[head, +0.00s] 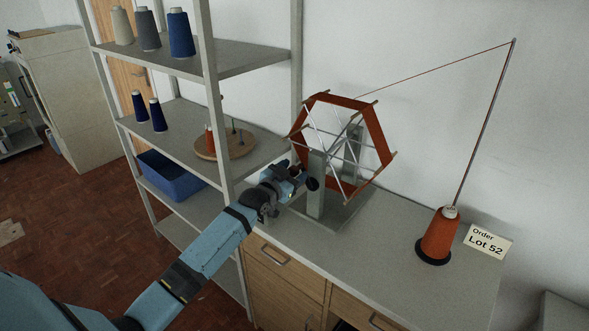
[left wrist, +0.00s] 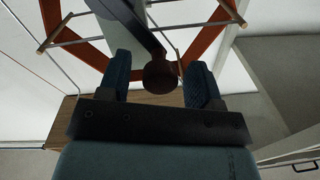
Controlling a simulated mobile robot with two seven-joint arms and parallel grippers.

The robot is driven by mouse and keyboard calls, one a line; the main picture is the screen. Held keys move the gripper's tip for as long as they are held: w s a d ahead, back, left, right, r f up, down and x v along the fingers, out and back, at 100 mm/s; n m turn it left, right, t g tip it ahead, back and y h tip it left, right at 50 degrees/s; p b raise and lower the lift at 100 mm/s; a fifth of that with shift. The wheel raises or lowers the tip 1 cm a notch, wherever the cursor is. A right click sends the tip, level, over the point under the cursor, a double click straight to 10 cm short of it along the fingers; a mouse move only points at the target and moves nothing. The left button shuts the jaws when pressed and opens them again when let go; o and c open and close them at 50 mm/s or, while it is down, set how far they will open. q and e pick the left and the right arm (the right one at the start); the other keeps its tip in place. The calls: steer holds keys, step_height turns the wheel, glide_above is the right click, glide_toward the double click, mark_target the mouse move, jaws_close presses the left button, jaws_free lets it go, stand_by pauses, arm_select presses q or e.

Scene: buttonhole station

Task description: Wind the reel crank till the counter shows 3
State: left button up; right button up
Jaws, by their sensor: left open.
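The reel (head: 377,132) is a six-sided frame wound with orange yarn, held on grey posts (head: 316,186) on the bench. Its crank ends in a round dark knob (head: 312,184), close to my left gripper (head: 300,178). In the left wrist view the knob (left wrist: 160,78) lies between the two blue fingers of my left gripper (left wrist: 160,82), which are open with gaps on both sides. The dark crank arm (left wrist: 130,18) runs up from the knob. No counter reading can be made out. My right gripper is not in view.
An orange yarn cone (head: 440,236) stands on the bench (head: 385,255) at right, with a thread running over a tall rod (head: 486,120). A card (head: 487,241) reads "Order Lot 52". A shelf rack (head: 212,95) with cones and a blue bin (head: 170,178) stands left, close beside my arm.

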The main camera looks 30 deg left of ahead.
arm_select(q)
steer(key=shift+w, duration=0.5)
jaws_close()
